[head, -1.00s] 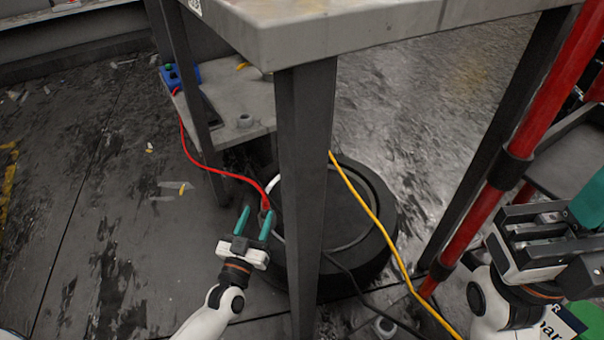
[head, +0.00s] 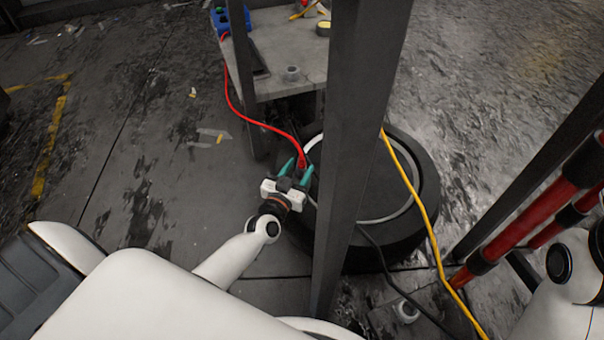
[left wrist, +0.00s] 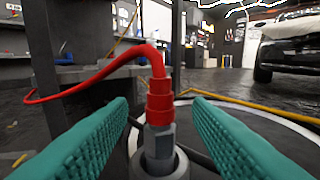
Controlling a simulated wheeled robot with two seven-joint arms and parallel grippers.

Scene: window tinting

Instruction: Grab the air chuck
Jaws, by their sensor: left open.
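The air chuck (left wrist: 159,103) is a red fitting with a grey metal end, on a red hose. In the left wrist view it stands upright between my fingers, its lower end in or just in front of a round grey fitting. In the head view the red chuck (head: 302,161) is small and partly hidden by my fingers, at the left edge of the black tyre. My left gripper (head: 295,169) is open, with teal fingers on either side of the chuck; a gap shows on both sides in the left wrist view (left wrist: 161,108). My right gripper is out of view.
A dark table leg (head: 360,140) stands just right of my left gripper. The tyre (head: 395,240) lies flat on the floor behind it. A low grey shelf (head: 290,50) holds a blue box (head: 230,18). A yellow hose (head: 420,210) crosses the tyre. The floor at left is mostly clear.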

